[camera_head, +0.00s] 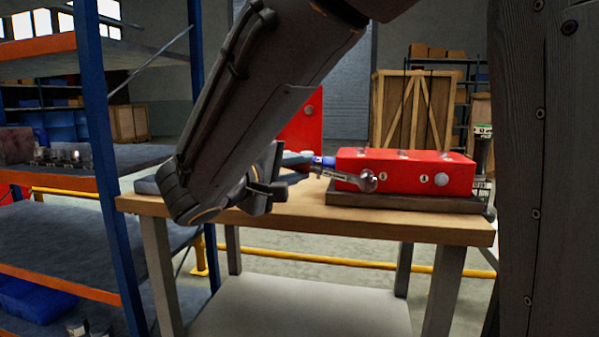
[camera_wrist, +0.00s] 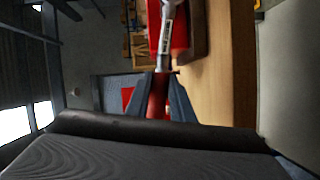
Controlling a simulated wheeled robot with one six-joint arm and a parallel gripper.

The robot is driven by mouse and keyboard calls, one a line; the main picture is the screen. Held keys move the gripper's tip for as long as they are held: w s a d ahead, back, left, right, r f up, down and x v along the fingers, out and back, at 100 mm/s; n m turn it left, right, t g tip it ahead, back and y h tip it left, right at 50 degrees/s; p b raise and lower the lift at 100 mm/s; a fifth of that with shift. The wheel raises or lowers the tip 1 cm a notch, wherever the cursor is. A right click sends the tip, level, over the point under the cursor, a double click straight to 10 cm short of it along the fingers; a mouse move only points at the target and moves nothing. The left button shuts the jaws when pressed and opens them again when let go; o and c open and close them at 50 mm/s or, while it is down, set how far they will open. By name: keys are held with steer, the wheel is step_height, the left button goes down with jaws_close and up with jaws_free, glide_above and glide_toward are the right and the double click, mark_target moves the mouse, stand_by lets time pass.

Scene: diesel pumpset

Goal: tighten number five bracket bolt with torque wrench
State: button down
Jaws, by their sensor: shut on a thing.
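A red block (camera_head: 405,168) with several round silver bolts lies on a dark base plate (camera_head: 400,200) on the wooden table. Part of the red block also shows at the top of the wrist view (camera_wrist: 181,32). The torque wrench has a silver head (camera_head: 368,181) close to the left part of the block's front face; whether it sits on a bolt I cannot tell. A bolt (camera_head: 424,180) shows right of it. My gripper (camera_head: 283,182) is left of the block, shut on the wrench's red handle (camera_wrist: 157,96). I cannot tell which bolt is number five.
The wooden tabletop (camera_head: 420,231) has bare room along its front edge. A red panel (camera_head: 302,125) stands behind my arm. Blue-and-orange shelving (camera_head: 105,150) rises close on the left. A wooden crate (camera_head: 418,110) stands behind the table.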

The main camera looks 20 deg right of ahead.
steer(key=shift+m, duration=0.3)
steer(key=shift+s+a+r, duration=0.15)
steer(key=shift+s+a, duration=0.25)
steer(key=shift+s, duration=0.3)
steer(key=shift+s+a+r, duration=0.1)
steer(key=shift+s+a, duration=0.35)
steer(key=shift+s, duration=0.2)
steer(key=shift+s+a+r, duration=0.15)
steer(key=shift+s+a, duration=0.25)
steer(key=shift+s, duration=0.3)
